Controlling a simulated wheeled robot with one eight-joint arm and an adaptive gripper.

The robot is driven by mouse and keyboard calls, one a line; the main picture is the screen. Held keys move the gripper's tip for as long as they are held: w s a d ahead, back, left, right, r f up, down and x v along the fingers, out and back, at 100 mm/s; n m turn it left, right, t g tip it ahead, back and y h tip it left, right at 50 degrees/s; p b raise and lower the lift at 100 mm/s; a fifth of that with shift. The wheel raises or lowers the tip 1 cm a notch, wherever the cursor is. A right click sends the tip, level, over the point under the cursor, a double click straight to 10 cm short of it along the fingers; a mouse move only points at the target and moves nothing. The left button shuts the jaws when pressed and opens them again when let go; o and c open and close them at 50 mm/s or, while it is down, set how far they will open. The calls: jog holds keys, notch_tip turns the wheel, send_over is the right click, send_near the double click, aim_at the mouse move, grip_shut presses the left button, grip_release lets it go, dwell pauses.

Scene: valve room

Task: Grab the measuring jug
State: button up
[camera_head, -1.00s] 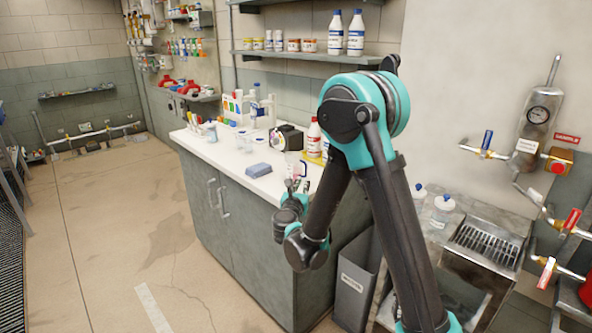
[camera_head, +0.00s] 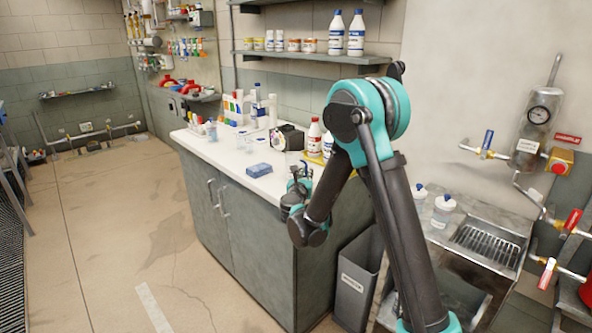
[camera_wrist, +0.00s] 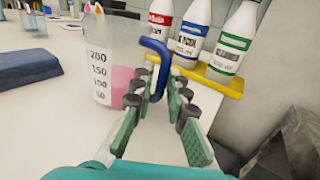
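The measuring jug (camera_wrist: 118,68) is clear with dark volume marks, pink liquid low inside and a blue handle. It stands upright on the white counter in the wrist view. My gripper (camera_wrist: 158,92) is open, with one finger on each side of the lower part of the handle. I cannot tell whether either finger touches it. The left finger overlaps the jug's right side in the picture. In the head view my gripper (camera_head: 299,181) is at the counter's near right end, and the jug there is mostly hidden and too small to make out clearly.
Bottles with red, blue and green labels (camera_wrist: 190,28) stand in a yellow tray (camera_wrist: 218,84) just behind the jug. A blue sponge-like block (camera_head: 258,170) lies to the left on the counter (camera_head: 225,157). A grey bin (camera_head: 355,283) stands beside the cabinet.

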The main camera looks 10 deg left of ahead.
grip_shut()
jog(key=shift+r, duration=0.1)
dwell(0.4)
